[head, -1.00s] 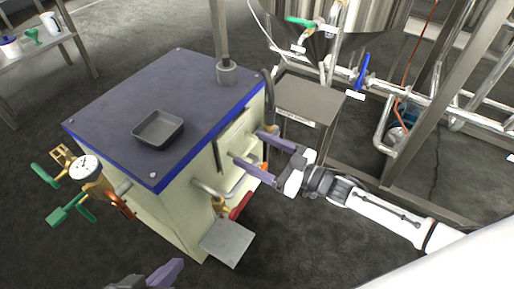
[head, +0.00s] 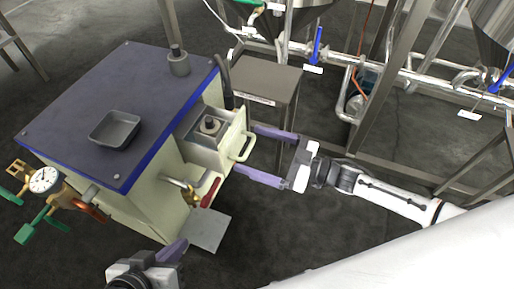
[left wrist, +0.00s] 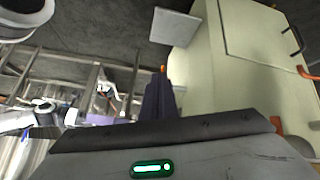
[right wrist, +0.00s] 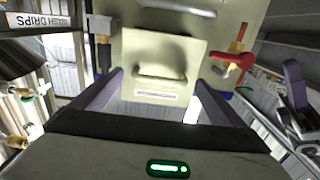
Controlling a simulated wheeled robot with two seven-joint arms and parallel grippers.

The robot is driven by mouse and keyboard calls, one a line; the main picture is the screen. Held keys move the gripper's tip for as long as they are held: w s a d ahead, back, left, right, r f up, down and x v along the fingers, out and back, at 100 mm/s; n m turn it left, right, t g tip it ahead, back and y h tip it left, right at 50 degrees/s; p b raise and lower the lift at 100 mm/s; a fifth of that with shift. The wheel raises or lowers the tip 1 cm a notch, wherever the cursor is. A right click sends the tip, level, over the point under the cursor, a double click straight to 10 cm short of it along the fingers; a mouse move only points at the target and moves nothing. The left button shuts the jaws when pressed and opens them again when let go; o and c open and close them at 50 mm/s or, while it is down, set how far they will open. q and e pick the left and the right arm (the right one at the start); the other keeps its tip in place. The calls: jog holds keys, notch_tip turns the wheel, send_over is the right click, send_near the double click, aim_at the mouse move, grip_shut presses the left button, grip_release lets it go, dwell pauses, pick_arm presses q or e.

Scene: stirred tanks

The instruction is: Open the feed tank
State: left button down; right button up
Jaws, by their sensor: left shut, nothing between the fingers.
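The cream cabinet (head: 155,205) has a dark top with a blue edge. My left gripper (head: 177,250) is shut and empty, low in front of the cabinet.
A grey tray (head: 115,130) sits on the cabinet top. A gauge (head: 44,180) and green-handled valves stick out at left. A red-handled valve (head: 211,192) and a grey plate (head: 209,230) are below the drawer. A steel stand (head: 262,80) and pipework are behind.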

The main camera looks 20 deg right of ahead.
pick_arm(q)
jog(key=shift+s+a+r+n+t+p, duration=0.1)
jog(key=shift+a+r+n+t+p, duration=0.4)
jog(key=shift+p, duration=0.55)
pick_arm(e)
jog(key=v, duration=1)
pick_arm(q)
jog(key=shift+r, duration=0.15)
pick_arm(e)
jog(key=shift+s+d, duration=0.1)
jog(key=shift+s, duration=0.05)
